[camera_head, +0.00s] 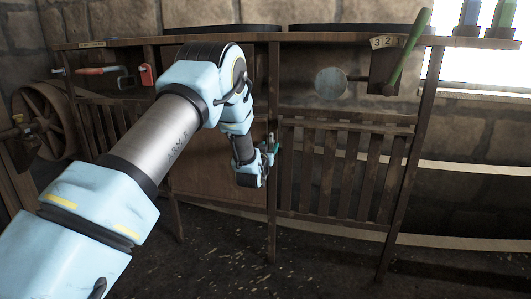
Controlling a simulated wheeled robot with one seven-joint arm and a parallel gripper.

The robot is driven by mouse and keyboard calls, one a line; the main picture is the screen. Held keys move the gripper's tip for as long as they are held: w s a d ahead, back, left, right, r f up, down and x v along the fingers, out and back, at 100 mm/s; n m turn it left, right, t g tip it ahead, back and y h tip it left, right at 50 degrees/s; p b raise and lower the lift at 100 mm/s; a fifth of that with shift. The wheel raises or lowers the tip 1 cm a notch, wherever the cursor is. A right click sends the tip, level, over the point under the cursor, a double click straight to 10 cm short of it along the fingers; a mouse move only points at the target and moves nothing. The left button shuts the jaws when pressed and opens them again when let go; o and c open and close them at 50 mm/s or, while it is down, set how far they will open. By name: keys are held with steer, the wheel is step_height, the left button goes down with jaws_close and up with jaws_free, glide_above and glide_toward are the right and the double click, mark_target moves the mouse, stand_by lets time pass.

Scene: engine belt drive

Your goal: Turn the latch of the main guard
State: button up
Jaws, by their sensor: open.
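My gripper (272,147) is open in the head view, at the dark upright post between a plain brown panel and a slatted wooden guard (345,170). The slatted guard fills the right half of the frame below the bench top. A small green and metallic part shows at my gripper, and I cannot tell if it is the latch or part of the gripper. The latch cannot be made out clearly. My arm comes in from the lower left and hides part of the brown panel (205,175) and the left slats.
A green lever (408,52) stands at the upper right beside a "3 2 1" plate (382,43). A pale round disc (331,83) sits above the right slats. A spoked wheel (42,120) is at the far left. The floor in front is clear.

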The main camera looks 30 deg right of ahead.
steer(key=v, duration=0.9)
steer(key=shift+s+a, duration=0.2)
